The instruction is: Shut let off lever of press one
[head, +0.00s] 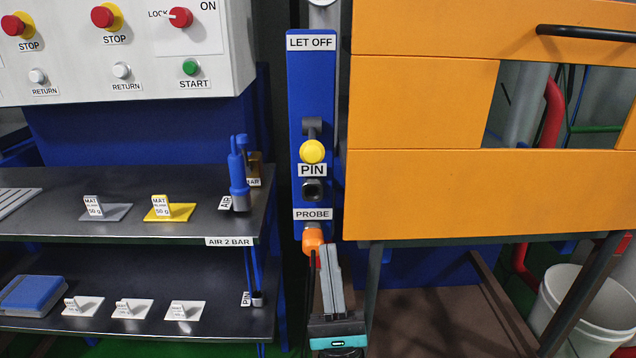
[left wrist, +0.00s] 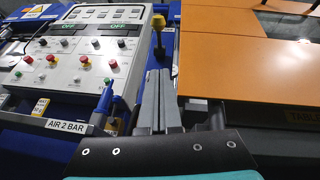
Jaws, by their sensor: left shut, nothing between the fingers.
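The let off lever (head: 312,151) has a round yellow knob on a dark arm. It is on a narrow blue panel (head: 311,80) under the LET OFF label (head: 311,42), and its knob hangs just above the PIN label (head: 312,170). A yellow-knobbed part (left wrist: 158,22), apparently this lever, shows beyond the fingers in the left wrist view. My left gripper (head: 331,250) is shut and empty, below and slightly right of the lever, apart from it. Its fingers (left wrist: 157,78) point up and lie together in the left wrist view. My right gripper is out of view.
Below the PROBE label (head: 312,214), an orange probe (head: 313,240) is close by my fingers. Orange panels (head: 430,190) stand right of the lever. A control box (head: 130,75) and dark shelves (head: 120,225) with mats are on the left. A white bucket (head: 580,310) stands lower right.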

